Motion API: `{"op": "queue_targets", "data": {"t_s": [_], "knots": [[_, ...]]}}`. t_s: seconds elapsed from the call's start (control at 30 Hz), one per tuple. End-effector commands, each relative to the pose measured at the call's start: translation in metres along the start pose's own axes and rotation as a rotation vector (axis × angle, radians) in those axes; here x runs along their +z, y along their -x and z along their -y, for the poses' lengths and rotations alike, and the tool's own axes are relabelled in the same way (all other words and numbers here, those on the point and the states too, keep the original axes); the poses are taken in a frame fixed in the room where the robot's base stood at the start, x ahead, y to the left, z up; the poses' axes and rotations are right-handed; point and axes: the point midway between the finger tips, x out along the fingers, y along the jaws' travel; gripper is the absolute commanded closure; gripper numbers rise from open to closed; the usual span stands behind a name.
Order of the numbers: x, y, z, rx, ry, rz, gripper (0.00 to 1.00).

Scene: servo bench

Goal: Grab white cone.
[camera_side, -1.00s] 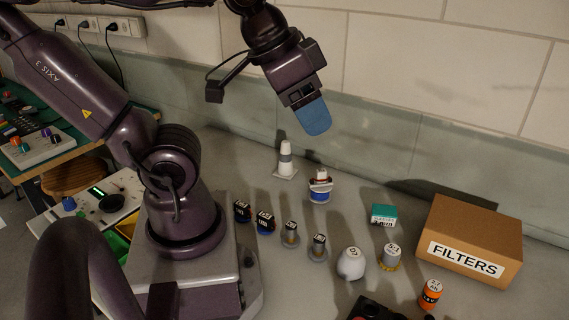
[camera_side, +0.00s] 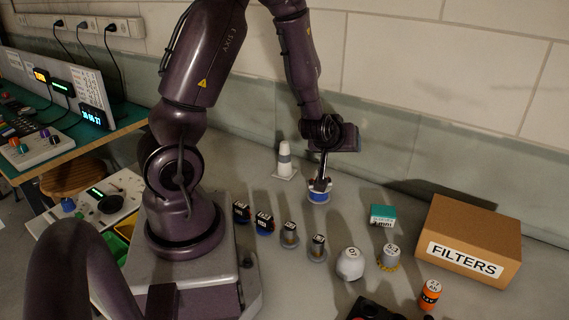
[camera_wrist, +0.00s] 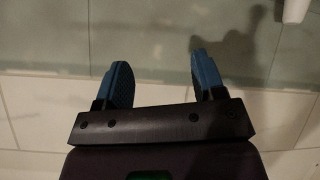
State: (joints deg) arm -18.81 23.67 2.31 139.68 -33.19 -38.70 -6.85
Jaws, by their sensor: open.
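The white cone (camera_side: 285,161) stands upright on a square base near the wall in the side view. It has a grey band. My gripper (camera_wrist: 158,60) shows two blue fingers spread apart with nothing between them in the wrist view. In the side view my gripper's dark body is right of the cone and a little higher, apart from it; its fingers are hidden there. A pale piece (camera_wrist: 295,10) shows at the wrist view's top right edge; I cannot tell whether it is the cone.
A blue-and-white item (camera_side: 319,194) stands just right of the cone, partly hidden by my arm. Several small parts, a white bulb-like item (camera_side: 350,263) and a teal box (camera_side: 382,215) stand in front. A FILTERS carton (camera_side: 470,235) is at right. The wall is close behind.

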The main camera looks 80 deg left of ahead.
Motion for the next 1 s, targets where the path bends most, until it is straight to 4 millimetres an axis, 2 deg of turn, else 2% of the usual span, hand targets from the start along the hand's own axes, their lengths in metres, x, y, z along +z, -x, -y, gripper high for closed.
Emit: {"op": "queue_targets", "data": {"t_s": [0.03,0.1,0.2,0.3,0.4,0.53,0.8,1.0], "knots": [[0.007,-0.015,0.027,-0.085,0.016,-0.048,0.37],[0.011,-0.028,0.060,-0.184,0.029,-0.135,0.37],[0.016,-0.035,0.100,-0.303,0.018,-0.243,0.37],[0.021,-0.035,0.128,-0.386,-0.007,-0.323,0.37],[0.023,-0.033,0.143,-0.431,-0.027,-0.371,0.37],[0.020,-0.038,0.152,-0.451,-0.035,-0.397,0.37],[0.001,-0.078,0.173,-0.450,-0.036,-0.398,0.37],[-0.006,-0.094,0.180,-0.447,-0.037,-0.396,0.37]]}}
